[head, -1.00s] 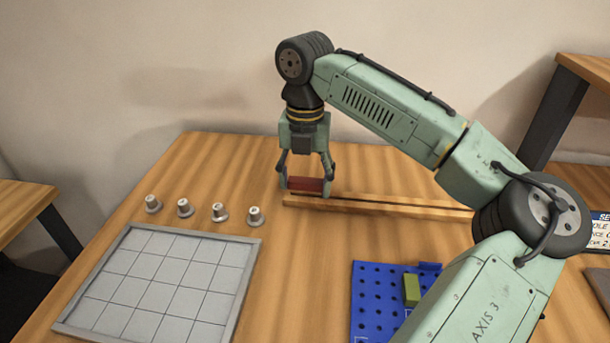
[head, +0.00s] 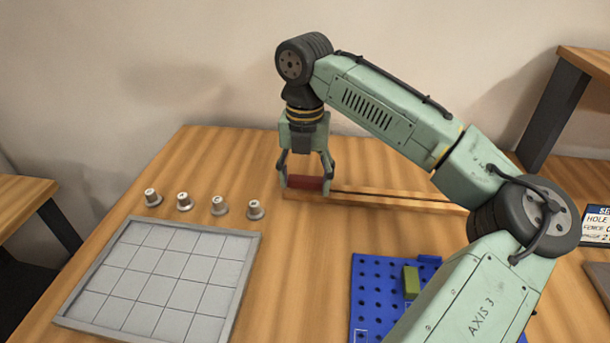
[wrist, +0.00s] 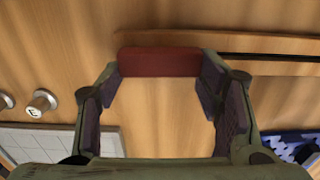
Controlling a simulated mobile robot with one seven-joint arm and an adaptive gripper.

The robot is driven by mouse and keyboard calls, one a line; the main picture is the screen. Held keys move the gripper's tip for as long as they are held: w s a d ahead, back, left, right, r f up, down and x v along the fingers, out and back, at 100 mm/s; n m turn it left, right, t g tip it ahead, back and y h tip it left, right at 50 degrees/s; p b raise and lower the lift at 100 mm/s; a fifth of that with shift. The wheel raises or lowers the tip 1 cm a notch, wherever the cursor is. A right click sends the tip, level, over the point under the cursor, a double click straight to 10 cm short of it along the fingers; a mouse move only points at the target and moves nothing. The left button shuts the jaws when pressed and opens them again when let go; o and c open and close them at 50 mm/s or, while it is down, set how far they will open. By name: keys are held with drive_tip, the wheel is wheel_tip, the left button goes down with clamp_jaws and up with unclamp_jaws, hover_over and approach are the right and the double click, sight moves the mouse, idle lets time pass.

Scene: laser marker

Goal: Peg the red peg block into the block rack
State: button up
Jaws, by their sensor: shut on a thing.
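The red peg block (head: 306,184) is gripped between the two fingers of my gripper (head: 306,180), at the left end of the wooden rail on the table. In the wrist view the red block (wrist: 160,62) spans the gap between both fingertips (wrist: 160,68). I cannot tell whether it still touches the rail. The block rack is the blue board with rows of holes (head: 372,292) at the front right. My arm hides part of it. A small green block (head: 411,282) stands on it.
The wooden rail with a dark slot (head: 400,201) runs to the right from my gripper. Several metal knobs (head: 219,206) stand in a row on the left. A grey gridded tray (head: 245,268) lies in front of them. A sign (head: 597,226) stands at the far right. Table between tray and rack is clear.

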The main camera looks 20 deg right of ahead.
drive_tip(key=shift+f, duration=0.35)
drive_tip(key=o, duration=1)
drive_tip(key=shift+o, duration=0.2)
wheel_tip(320, 180, up, 12)
